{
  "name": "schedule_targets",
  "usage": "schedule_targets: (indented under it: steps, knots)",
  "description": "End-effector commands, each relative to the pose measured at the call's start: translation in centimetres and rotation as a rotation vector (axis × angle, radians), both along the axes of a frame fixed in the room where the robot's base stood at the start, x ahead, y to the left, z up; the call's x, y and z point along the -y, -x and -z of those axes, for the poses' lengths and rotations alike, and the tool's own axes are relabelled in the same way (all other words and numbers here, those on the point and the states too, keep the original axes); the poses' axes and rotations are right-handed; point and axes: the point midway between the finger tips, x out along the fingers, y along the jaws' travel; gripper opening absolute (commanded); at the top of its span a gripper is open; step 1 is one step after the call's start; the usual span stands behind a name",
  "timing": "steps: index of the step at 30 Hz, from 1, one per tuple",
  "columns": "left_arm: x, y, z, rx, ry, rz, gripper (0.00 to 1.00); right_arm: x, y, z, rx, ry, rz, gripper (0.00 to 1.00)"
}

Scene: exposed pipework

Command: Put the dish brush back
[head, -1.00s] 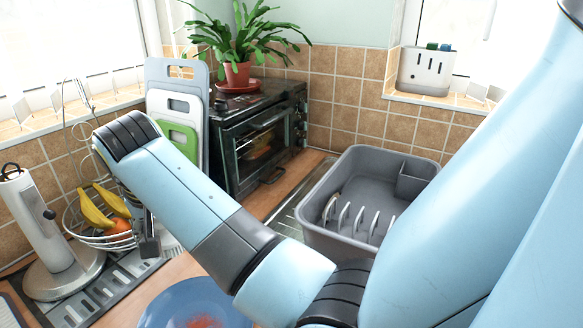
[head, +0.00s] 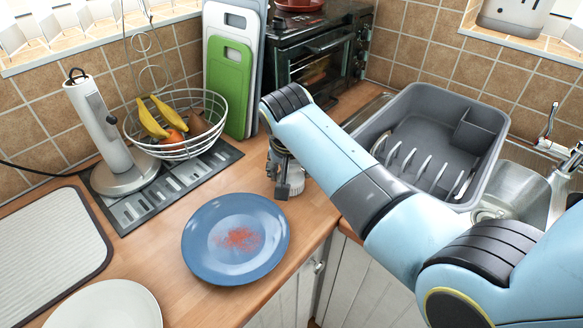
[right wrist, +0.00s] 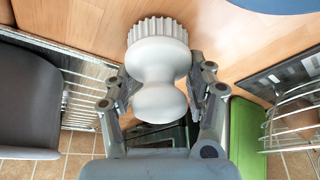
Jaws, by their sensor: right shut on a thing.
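The dish brush (right wrist: 157,60) is pale, with a rounded, waisted handle and a ridged bristle end. In the right wrist view it sits between the two fingers of my right gripper (right wrist: 160,100), which is shut on it. In the head view my right gripper (head: 283,180) points down at the counter's back, left of the dish rack, and mostly covers the brush. I cannot tell whether the brush touches the counter. A grey holder (head: 515,14) stands on the right windowsill, cut off by the top edge. My left gripper is not in view.
A blue plate (head: 205,250) with a red stain lies in front of the gripper. The grey dish rack (head: 395,108), with several white prongs, is to the right beside the sink (head: 525,190). A fruit basket (head: 215,105) and cutting boards (head: 228,85) stand behind on the left.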

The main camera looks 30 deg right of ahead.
Motion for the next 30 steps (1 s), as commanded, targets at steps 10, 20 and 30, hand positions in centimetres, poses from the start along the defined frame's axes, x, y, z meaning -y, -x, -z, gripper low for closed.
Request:
schedule_targets:
  steps: [10,20,30]
  knots:
    - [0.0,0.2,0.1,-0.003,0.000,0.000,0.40,0.0,-0.1,0.4,0.002,0.001,0.000,0.25]
    - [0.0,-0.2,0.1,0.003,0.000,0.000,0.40,0.0,0.0,0.4,0.002,0.001,0.000,0.79]
    - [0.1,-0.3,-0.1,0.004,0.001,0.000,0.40,-0.4,0.5,-1.7,0.006,0.000,0.001,0.79]
